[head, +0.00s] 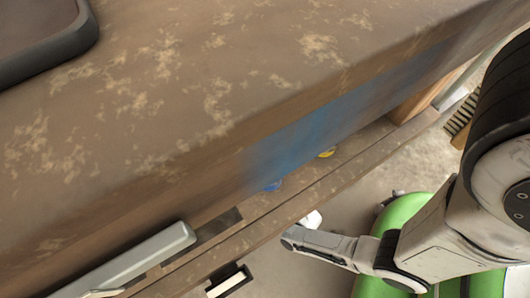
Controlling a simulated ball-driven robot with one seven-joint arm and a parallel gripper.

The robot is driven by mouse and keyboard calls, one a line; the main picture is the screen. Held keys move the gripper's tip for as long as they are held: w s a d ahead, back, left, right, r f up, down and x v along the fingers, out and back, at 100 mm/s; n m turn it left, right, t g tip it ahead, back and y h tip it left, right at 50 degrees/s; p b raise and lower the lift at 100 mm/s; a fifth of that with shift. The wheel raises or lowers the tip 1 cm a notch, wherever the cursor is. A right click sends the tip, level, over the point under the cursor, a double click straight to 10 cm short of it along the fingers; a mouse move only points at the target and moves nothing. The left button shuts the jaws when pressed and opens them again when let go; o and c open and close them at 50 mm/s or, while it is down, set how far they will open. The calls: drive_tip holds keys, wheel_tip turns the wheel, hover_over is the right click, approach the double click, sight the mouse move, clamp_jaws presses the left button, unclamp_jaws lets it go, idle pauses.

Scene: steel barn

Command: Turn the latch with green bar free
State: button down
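No bar that is clearly green shows on a latch in the head view. A pale grey bar (140,262), faintly greenish, lies slantwise along the front of the brown bench at lower left. Its lower end is cut off by the picture edge. A small black and white fitting (230,281) sits on the front rail at the bottom; I cannot tell whether it is a latch. My gripper (296,238) is at the end of my white arm, right of the fitting and apart from it. Its fingers are not clear enough to tell open from shut.
The worn brown bench top (200,90) fills the upper left, with a dark tray (45,48) at its corner. Below its blue-stained front, an open gap behind the rail (300,207) shows a blue (272,186) and a yellow round thing (327,153).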

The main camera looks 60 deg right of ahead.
drive_tip(key=shift+w+a+f+n, duration=0.1)
drive_tip(key=shift+n, duration=0.2)
drive_tip(key=c, duration=1.1)
unclamp_jaws()
